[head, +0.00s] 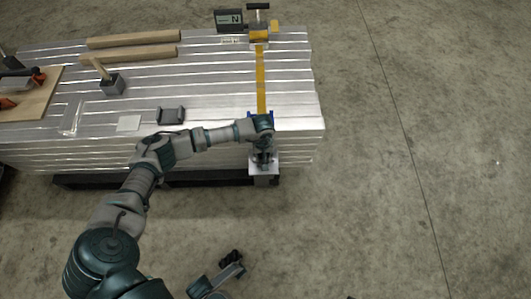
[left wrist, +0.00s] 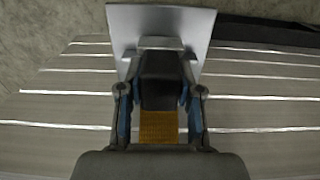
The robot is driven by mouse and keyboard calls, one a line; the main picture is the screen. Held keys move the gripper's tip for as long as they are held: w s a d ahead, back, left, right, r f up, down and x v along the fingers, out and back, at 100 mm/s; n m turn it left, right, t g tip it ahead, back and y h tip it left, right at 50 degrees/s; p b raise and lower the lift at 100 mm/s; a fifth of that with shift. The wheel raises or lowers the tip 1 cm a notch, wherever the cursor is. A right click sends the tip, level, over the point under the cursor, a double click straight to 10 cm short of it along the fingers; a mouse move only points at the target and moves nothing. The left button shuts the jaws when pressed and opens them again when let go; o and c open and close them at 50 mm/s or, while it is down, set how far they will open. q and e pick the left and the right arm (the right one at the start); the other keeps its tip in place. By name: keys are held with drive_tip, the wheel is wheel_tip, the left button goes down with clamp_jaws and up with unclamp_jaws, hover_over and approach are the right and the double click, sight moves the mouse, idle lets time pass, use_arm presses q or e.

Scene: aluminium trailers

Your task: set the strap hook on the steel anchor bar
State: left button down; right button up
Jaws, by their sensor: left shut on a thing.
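My left gripper (head: 263,158) hangs over the near edge of the aluminium stack. In the left wrist view its blue-padded fingers (left wrist: 160,98) are shut on the dark strap hook (left wrist: 160,75). The yellow strap (left wrist: 158,128) runs from the hook between the fingers; in the head view the strap (head: 261,75) crosses the stack to its far edge. The steel anchor bar (left wrist: 160,43) lies on a pale plate (left wrist: 195,25), just beyond the hook's far end. Whether hook and bar touch is unclear. My right gripper (head: 231,257) seems to show low in the head view, too small to read.
A ratchet (head: 259,35) and a dark box marked N (head: 229,20) stand at the far edge. Wooden beams (head: 130,38), a grey cradle (head: 171,115), a small block with a handle (head: 112,85) and a board (head: 30,95) lie left. The floor right is clear.

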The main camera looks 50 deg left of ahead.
idle(0.3)
use_arm(q)
drive_tip(key=c, duration=0.7)
unclamp_jaws()
drive_tip(key=shift+f, duration=0.1)
drive_tip(key=shift+r, duration=0.3)
wheel_tip(320, 180, up, 11)
drive_tip(key=shift+r, duration=0.15)
